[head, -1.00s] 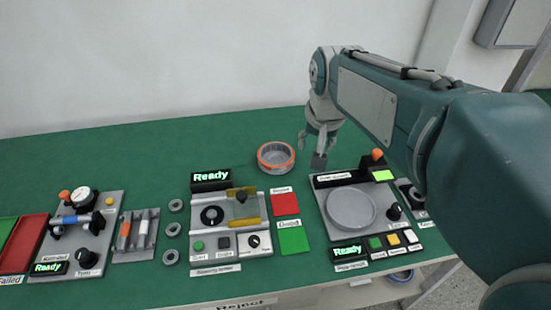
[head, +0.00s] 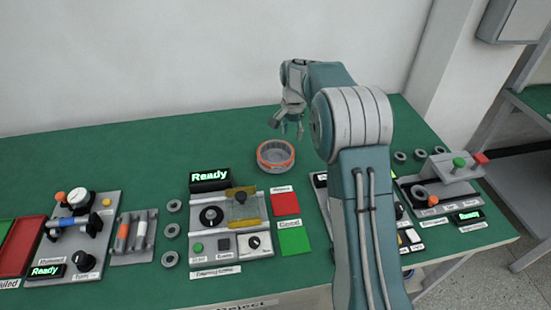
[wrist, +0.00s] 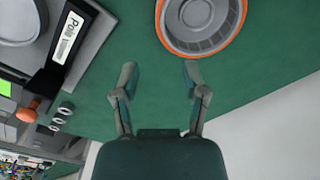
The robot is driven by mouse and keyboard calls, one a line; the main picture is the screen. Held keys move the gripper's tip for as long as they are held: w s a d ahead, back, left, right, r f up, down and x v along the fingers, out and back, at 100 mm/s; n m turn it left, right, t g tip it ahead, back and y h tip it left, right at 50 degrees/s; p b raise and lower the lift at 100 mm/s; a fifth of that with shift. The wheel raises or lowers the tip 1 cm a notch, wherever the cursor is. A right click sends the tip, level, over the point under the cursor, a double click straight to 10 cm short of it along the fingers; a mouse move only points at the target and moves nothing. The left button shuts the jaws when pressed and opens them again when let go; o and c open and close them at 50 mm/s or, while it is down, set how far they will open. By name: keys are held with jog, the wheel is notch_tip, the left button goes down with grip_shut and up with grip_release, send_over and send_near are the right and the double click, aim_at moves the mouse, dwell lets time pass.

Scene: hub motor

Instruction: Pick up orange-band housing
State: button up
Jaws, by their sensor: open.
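The orange-band housing (head: 275,156) is a round grey open cup with an orange band around its rim. It stands on the green table near the back, and it also shows at the top of the wrist view (wrist: 201,22). My gripper (head: 291,128) is open and empty, just above and to the right of the housing in the head view. In the wrist view the open fingers (wrist: 158,75) are below the housing, with the right fingertip close to its rim. I cannot tell whether they touch.
My arm hides much of the station on the right. The table left of the housing is clear, and a wall (head: 150,70) rises behind.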

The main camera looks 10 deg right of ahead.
aim_at(290, 159)
jog(key=shift+w+f, duration=0.25)
jog(key=shift+f, duration=0.55)
jog(key=f, duration=1)
jog(key=shift+s+a, duration=0.15)
jog(key=shift+s, duration=0.05)
grip_shut()
